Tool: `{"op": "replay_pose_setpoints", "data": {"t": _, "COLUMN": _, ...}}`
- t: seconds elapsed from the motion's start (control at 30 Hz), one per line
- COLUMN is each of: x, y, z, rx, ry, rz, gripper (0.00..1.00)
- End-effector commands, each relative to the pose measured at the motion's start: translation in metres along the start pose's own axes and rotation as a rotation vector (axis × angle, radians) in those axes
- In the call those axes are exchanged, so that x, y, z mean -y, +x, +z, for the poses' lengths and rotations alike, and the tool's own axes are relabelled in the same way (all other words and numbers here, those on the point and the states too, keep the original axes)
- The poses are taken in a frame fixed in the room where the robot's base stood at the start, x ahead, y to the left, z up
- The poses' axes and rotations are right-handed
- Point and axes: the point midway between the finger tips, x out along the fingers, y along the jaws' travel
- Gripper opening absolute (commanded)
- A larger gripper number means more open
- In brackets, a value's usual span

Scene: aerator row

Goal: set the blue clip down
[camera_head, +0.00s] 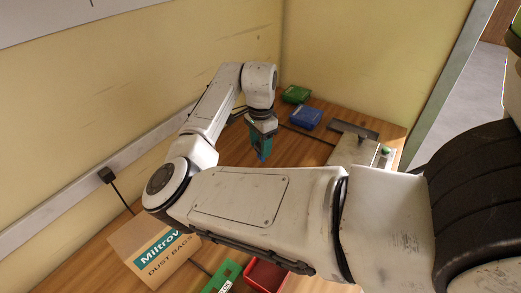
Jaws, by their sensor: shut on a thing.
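My gripper (263,150) is at the end of my arm, above the wooden table, pointing down. It is shut on a small blue thing, the blue clip (264,156), which shows just at the fingertips. Most of the clip is hidden by the teal fingers. I cannot tell whether the clip touches the table.
A green bin (296,94) and a blue bin (306,117) stand behind and right of my gripper. A grey metal device (353,145) is farther right. A cardboard dust-bag box (145,250), a green item (222,277) and a red tray (266,274) are in front. Bare wood surrounds the gripper.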

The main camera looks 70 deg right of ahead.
Motion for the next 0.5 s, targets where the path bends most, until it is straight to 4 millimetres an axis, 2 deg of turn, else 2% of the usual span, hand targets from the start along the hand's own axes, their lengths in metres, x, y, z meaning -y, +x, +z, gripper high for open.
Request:
{"op": "replay_pose_setpoints", "data": {"t": 0.3, "x": 0.016, "y": 0.024, "z": -0.012, "rx": 0.0, "ry": 0.0, "rz": 0.001, "gripper": 0.21}}
{"op": "replay_pose_setpoints", "data": {"t": 0.5, "x": 0.015, "y": 0.048, "z": -0.011, "rx": 0.0, "ry": 0.0, "rz": 0.002, "gripper": 0.21}}
